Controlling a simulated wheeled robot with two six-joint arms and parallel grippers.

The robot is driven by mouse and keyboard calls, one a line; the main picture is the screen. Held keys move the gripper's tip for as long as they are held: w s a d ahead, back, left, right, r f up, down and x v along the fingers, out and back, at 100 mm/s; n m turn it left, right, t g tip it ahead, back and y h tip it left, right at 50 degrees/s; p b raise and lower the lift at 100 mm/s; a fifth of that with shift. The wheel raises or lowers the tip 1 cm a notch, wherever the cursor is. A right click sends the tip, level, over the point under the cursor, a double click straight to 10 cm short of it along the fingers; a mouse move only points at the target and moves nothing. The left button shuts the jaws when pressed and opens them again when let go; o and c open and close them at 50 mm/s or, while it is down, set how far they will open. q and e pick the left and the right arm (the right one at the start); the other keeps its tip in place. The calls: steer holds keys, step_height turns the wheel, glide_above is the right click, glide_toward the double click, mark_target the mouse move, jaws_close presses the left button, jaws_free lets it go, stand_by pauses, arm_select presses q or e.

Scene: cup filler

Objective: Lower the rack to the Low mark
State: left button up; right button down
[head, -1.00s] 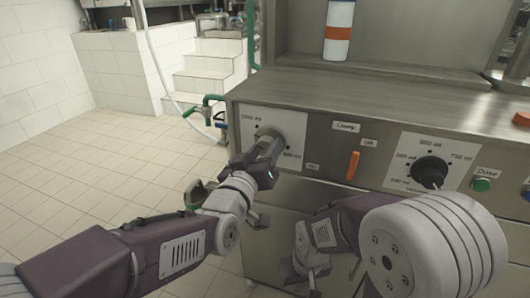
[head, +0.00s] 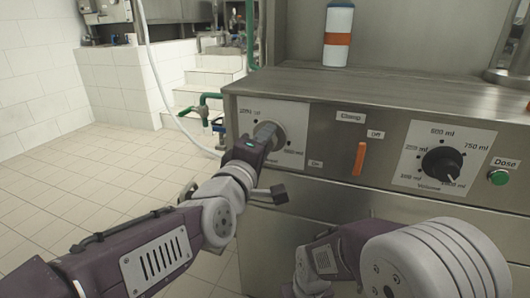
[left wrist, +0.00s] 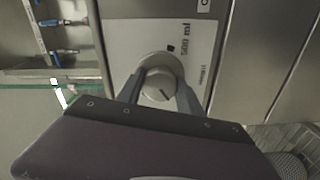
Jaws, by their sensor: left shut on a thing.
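My left gripper (head: 264,143) is shut on the round metal knob of the left dial (head: 276,131), at the left end of the steel machine front. In the left wrist view the knob (left wrist: 158,86) sits between the two grey fingers, with a dark pointer line on its face. A white scale plate (left wrist: 197,38) with a "500 ml" mark lies behind it. No rack and no Low mark can be made out in these views. My right arm is at the bottom right of the head view; its fingers do not show.
Right of the left dial are an orange clamp lever (head: 360,158) between On and Off labels, a black volume knob (head: 441,162) and a green Dose button (head: 498,178). A white bottle with an orange band (head: 338,36) stands on top. The tiled floor (head: 90,180) at left is clear.

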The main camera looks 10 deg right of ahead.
arm_select(q)
steer(key=shift+f+n+b, duration=0.1)
steer(key=shift+n+b, duration=0.6)
steer(key=shift+n, duration=0.5)
steer(key=o, duration=1.4)
steer(key=shift+c, duration=0.2)
steer(key=p+v, duration=0.4)
steer(key=v, duration=0.5)
steer(key=shift+p, duration=0.35)
